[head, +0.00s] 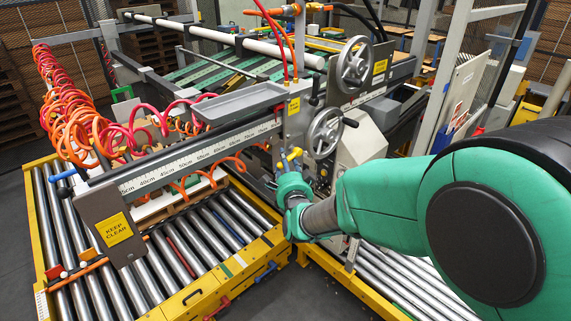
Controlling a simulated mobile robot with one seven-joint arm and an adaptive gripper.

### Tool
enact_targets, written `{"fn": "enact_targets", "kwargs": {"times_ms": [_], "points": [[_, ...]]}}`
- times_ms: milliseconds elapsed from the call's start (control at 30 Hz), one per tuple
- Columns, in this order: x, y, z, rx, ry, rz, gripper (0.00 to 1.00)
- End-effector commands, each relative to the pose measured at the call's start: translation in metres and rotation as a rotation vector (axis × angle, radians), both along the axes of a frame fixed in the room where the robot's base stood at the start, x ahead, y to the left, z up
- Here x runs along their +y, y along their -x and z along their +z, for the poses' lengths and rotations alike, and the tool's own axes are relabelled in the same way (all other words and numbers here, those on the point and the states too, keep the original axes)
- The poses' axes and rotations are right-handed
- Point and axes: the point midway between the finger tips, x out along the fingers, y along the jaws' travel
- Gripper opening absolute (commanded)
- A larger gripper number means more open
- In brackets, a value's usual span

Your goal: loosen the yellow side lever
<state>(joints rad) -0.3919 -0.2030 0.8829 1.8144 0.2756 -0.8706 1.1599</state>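The yellow side lever (293,154) is a small yellow handle on the side of the grey upright of the machine, below the upper handwheel and left of the lower one. My green arm reaches in from the right, and its end (290,180) is just below the lever in the picture. My gripper's fingers cannot be made out there. Whether they touch the lever, and whether they are open or shut, cannot be told. The lower part of the lever's mount is partly hidden by my arm's end.
Two grey handwheels (355,63) (325,133) stand close to the lever. A ruled beam (200,152) with a keep-clear plate (114,228) extends left. Coiled orange hoses (75,105) hang at left. Roller conveyors (185,262) with yellow frames lie below.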

Motion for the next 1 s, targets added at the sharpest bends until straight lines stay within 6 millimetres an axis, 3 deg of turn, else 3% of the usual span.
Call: {"fn": "enact_targets", "kwargs": {"times_ms": [467, 1000], "points": [[-0.002, 0.012, 0.001, 0.000, 0.001, 0.001, 0.42], [-0.014, 0.078, 0.005, 0.001, 0.000, 0.001, 0.42]]}}
